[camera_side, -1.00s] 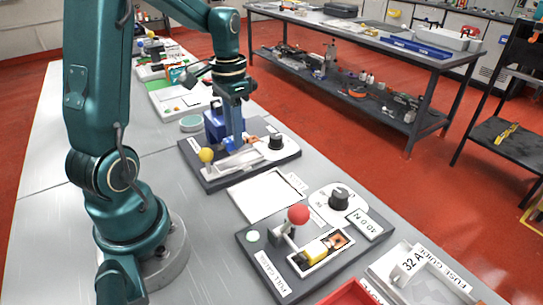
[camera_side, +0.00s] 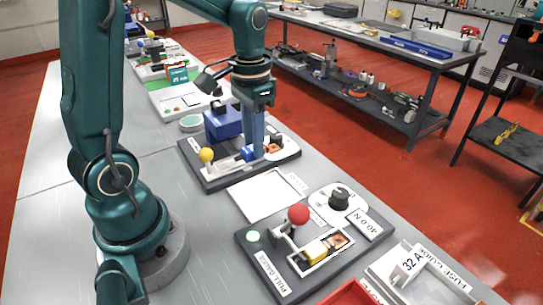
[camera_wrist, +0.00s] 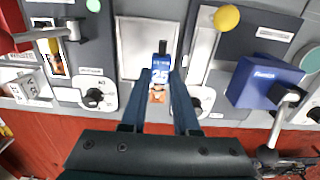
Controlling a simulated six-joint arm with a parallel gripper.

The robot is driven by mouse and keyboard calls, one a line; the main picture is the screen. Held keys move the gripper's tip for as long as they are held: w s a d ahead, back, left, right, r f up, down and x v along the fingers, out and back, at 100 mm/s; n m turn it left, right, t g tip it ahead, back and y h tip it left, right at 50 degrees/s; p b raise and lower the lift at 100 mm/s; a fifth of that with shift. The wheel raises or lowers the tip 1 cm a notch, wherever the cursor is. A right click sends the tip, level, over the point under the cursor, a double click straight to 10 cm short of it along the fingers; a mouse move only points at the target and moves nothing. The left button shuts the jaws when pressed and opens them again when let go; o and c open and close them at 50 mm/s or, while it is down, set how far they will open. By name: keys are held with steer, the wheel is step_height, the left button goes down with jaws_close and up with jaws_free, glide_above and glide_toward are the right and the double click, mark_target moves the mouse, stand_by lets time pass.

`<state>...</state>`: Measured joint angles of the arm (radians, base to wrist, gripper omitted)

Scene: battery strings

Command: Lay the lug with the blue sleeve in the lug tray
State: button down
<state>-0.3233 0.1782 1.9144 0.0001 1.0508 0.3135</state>
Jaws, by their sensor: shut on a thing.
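My gripper (camera_side: 254,154) is shut on the lug with the blue sleeve (camera_wrist: 160,75). The sleeve carries a white "25", a dark wire end sticks out at its top, and the copper end (camera_wrist: 157,96) points toward the wrist. In the side view the sleeve (camera_side: 247,153) shows beside the fingers, with copper to the right. A shallow pale tray with a white rim (camera_side: 245,213), which looks like the lug tray, lies between two dark fixture boards. In the wrist view the lug overlaps the right part of this tray (camera_wrist: 138,48); its height above it cannot be told.
The board with a yellow knob (camera_side: 206,155) and blue block (camera_side: 222,122) stands just behind. The pull gauge board has a red knob (camera_side: 298,214), a dial (camera_side: 339,198) and a yellow-sleeved lug (camera_side: 317,256). A fuse guide (camera_side: 430,275) stands at the front right.

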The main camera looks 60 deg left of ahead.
steer(key=shift+d+f, duration=0.1)
stand_by(0.3)
steer(key=shift+f, duration=4.2)
steer(key=shift+f, duration=0.2)
steer(key=c, duration=0.6)
jaws_free()
